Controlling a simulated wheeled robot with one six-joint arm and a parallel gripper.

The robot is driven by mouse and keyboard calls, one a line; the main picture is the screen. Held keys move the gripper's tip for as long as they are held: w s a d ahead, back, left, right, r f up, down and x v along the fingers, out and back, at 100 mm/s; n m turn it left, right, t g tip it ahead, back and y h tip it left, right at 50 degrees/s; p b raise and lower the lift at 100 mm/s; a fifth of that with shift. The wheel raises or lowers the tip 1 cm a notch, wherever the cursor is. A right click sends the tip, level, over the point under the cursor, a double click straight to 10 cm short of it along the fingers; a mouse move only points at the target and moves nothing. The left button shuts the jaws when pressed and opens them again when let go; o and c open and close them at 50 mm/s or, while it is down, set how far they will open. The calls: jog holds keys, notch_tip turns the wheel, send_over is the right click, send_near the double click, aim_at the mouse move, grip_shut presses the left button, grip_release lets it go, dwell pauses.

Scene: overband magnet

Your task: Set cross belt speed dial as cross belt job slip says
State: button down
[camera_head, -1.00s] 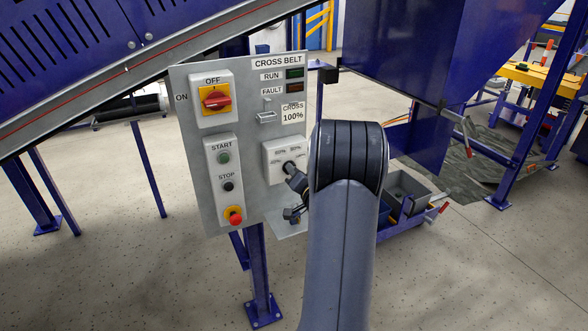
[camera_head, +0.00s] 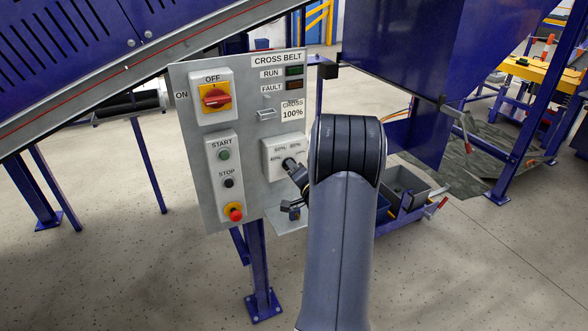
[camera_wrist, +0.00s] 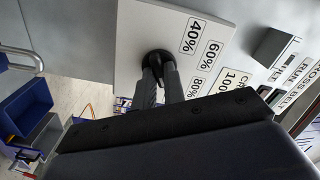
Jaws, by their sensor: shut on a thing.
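The CROSS BELT panel (camera_head: 200,150) stands in front of me in the head view. The black dial knob (camera_wrist: 157,57) is at the plate's middle. My gripper (camera_head: 293,168) is shut on the knob, with both fingers (camera_wrist: 160,75) meeting it in the wrist view. The knob's pointer is hidden, so I cannot tell its setting. The job slip (camera_head: 292,110) reads CROSS 100%.
Left of the dial are the red OFF/ON switch (camera_head: 215,97), the START button (camera_head: 224,155), the STOP button (camera_head: 228,183) and a red emergency button (camera_head: 235,213). RUN (camera_head: 294,71) and FAULT (camera_head: 294,85) lamps sit above. Bins (camera_head: 405,185) stand low behind my arm.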

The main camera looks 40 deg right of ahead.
jog(key=c, duration=1.5)
grip_release()
jog(key=shift+s, duration=0.1)
jog(key=b+v, duration=0.1)
jog(key=v, duration=0.9)
jog(key=shift+s, duration=0.3)
jog(key=p+x, duration=0.1)
jog(key=x, duration=1)
jog(key=shift+a, duration=0.1)
jog(key=shift+s, duration=0.1)
